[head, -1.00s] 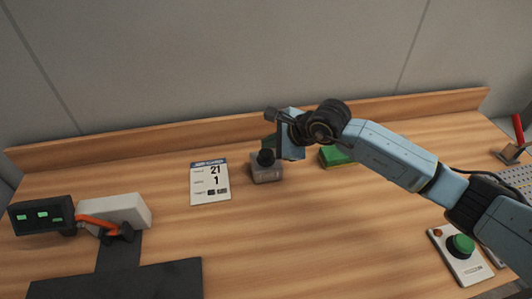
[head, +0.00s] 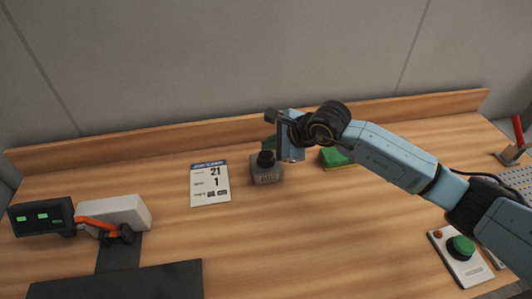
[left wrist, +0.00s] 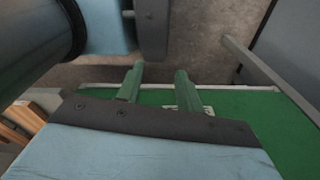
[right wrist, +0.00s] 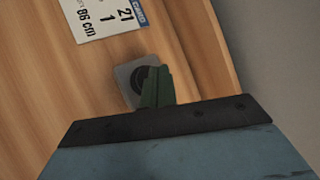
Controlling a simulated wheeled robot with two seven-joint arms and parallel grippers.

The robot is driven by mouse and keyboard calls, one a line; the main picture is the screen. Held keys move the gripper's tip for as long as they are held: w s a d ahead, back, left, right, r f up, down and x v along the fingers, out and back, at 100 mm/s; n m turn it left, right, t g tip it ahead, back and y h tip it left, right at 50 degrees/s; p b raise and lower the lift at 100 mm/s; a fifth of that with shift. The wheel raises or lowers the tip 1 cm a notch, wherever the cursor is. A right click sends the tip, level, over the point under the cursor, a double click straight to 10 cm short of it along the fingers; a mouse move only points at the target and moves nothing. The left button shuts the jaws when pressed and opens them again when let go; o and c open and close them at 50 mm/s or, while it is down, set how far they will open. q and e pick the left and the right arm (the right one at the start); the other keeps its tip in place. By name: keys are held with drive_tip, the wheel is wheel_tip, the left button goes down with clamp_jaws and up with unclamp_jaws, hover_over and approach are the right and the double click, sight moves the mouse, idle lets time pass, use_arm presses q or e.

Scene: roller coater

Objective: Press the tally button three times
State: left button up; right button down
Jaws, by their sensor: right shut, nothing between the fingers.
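The tally counter is a small grey box (head: 267,177) with a black round button (head: 265,159) on top, standing on the wooden table. Its front display shows small digits that I cannot read surely. My right gripper (head: 268,145) is shut and empty, with its green fingertips just above or at the button; contact cannot be told. In the right wrist view the shut fingers (right wrist: 157,84) partly cover the black button (right wrist: 141,79) on its grey box (right wrist: 125,76). My left gripper (left wrist: 157,84) shows only in its wrist view, open and empty, away from the counter.
A printed card (head: 210,184) reading 21 and 1 lies left of the counter. A green block (head: 336,157) lies to its right. A panel with a green button (head: 461,247) is at front right. A device with an orange lever (head: 98,223) stands at left.

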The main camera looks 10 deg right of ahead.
sight(270, 156)
drive_tip(key=shift+f, duration=0.1)
idle(0.7)
drive_tip(key=shift+f+b, duration=0.35)
drive_tip(key=shift+b, duration=0.2)
drive_tip(key=shift+f+b, duration=0.6)
drive_tip(key=shift+b, duration=0.05)
idle(0.5)
idle(0.4)
drive_tip(key=shift+r+p, duration=0.55)
drive_tip(key=shift+r, duration=0.45)
drive_tip(key=shift+r, duration=0.1)
drive_tip(key=shift+r+p, duration=1.4)
drive_tip(key=shift+r, duration=1.05)
drive_tip(key=shift+f, duration=0.1)
